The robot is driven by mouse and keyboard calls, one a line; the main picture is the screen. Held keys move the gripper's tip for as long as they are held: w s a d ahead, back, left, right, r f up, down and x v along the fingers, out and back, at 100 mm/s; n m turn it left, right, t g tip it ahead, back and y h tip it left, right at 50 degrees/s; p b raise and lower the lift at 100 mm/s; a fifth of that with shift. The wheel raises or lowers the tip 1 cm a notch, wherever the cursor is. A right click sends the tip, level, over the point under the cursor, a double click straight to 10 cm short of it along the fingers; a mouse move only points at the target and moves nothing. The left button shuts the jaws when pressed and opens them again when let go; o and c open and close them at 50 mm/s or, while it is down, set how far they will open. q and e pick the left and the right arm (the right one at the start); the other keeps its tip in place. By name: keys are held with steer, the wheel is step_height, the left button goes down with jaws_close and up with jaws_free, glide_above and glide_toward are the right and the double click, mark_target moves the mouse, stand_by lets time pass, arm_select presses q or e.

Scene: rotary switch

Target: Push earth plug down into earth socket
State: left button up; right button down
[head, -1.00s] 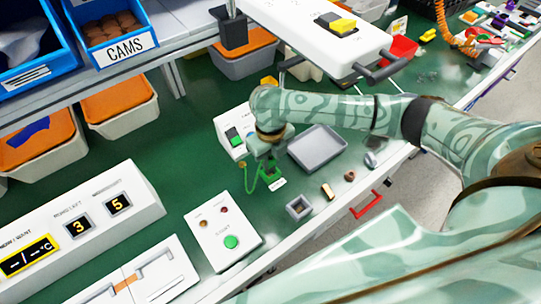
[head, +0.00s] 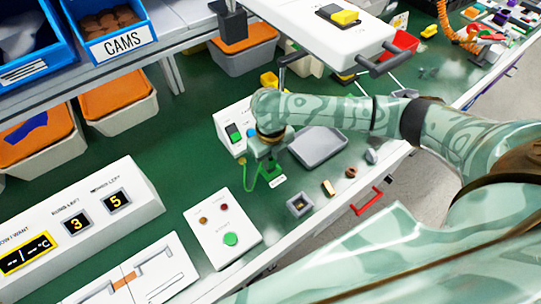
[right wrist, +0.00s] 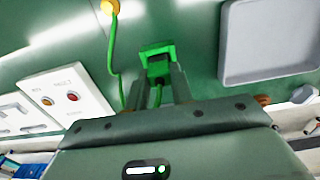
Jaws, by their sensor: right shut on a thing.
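My right gripper (head: 269,166) points down at a green block (head: 275,171) on the bench, beside a small white label (head: 277,182). In the right wrist view, the right gripper (right wrist: 158,88) is shut on the green earth plug (right wrist: 157,68), mostly hidden between its fingers. The green block, seemingly the earth socket (right wrist: 156,48), shows at the fingertips. How deep the plug sits in it cannot be told. A green cord (right wrist: 113,55) runs from a yellow round fitting (right wrist: 110,7) towards the gripper. My left gripper is not in view.
A grey tray (head: 318,147) lies right of the gripper. A white switch box (head: 234,127) stands behind it. A small grey square holder (head: 299,206) and a white panel with a green button (head: 231,239) are nearer the front edge. An overhead white unit (head: 320,25) hangs above.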

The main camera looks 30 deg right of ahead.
mark_target(271, 159)
steer(key=shift+f, duration=0.6)
steer(key=c, duration=1.1)
jaws_free()
step_height(271, 159, up, 12)
steer(key=p, duration=0.4)
steer(key=shift+r, duration=0.1)
steer(key=shift+s, duration=0.15)
